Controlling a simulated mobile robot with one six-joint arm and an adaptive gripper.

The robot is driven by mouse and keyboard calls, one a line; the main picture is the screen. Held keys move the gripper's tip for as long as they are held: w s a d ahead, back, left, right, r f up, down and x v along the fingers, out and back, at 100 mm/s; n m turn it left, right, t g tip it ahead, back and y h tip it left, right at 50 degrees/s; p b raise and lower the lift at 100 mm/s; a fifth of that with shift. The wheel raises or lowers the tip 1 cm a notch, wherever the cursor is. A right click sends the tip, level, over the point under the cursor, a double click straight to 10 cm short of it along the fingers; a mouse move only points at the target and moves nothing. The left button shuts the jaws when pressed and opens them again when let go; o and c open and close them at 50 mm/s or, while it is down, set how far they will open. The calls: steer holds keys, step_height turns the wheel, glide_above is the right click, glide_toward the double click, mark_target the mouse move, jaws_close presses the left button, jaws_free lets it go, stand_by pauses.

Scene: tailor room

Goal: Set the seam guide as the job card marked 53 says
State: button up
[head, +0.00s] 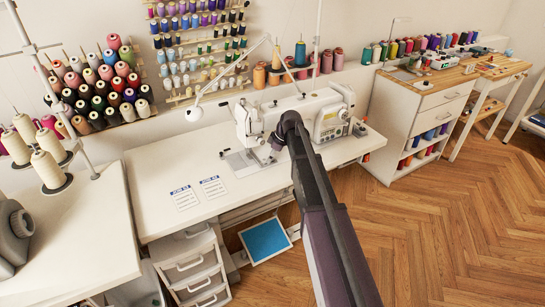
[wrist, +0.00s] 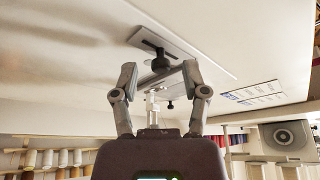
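The sewing machine (head: 322,118) stands on the white table (head: 160,165). My gripper (head: 270,153) is at its needle area, mostly hidden behind my arm. In the wrist view my gripper (wrist: 158,76) has its fingers apart. A black knob (wrist: 159,62) on a slotted metal plate (wrist: 185,44), apparently the seam guide, lies just beyond and between the fingertips; contact cannot be told. The metal presser foot or needle part (wrist: 152,106) shows between the fingers. Two job cards (head: 183,197) (head: 212,187) lie left of the machine; their numbers are too small to read.
A white lamp (head: 194,113) reaches over the table's back. Thread cones (head: 48,168) stand at the left. A drawer unit (head: 190,265) and a blue pedal (head: 265,240) are below the table. Clear wood floor (head: 430,220) lies to the right.

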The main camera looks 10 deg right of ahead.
jaws_close()
steer(key=shift+w+d, duration=0.15)
steer(key=shift+d, duration=0.4)
steer(key=shift+o, duration=0.6)
jaws_free()
